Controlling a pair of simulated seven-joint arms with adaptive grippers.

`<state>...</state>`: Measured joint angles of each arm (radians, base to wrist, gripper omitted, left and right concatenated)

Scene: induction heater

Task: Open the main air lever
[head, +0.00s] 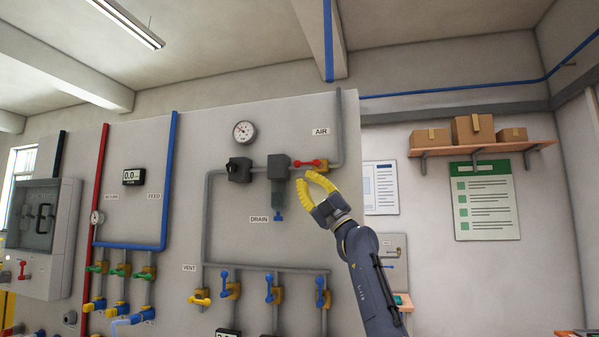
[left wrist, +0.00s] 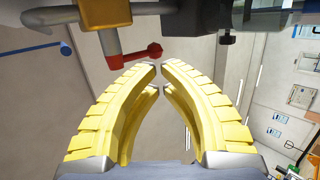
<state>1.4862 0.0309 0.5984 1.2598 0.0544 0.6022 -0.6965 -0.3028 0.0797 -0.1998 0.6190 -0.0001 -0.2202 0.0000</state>
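The main air lever is a red handle (head: 307,163) on a brass valve in the pipe under the AIR label (head: 321,132). It lies roughly along the horizontal pipe, pointing left. In the left wrist view the red lever (left wrist: 135,57) reaches toward the fingertips from the left, with its rounded end just beyond them. My left gripper (head: 303,178) has yellow ribbed fingers and is just below the lever in the head view. In the left wrist view its fingertips (left wrist: 159,66) nearly meet, with only a sliver between them and nothing held. My right gripper is not in view.
A dark filter unit (head: 278,168) with a DRAIN label is left of the lever, and a round gauge (head: 244,132) is above left. Blue-handled valves (head: 270,287) stand below. A shelf with boxes (head: 480,150) is at right.

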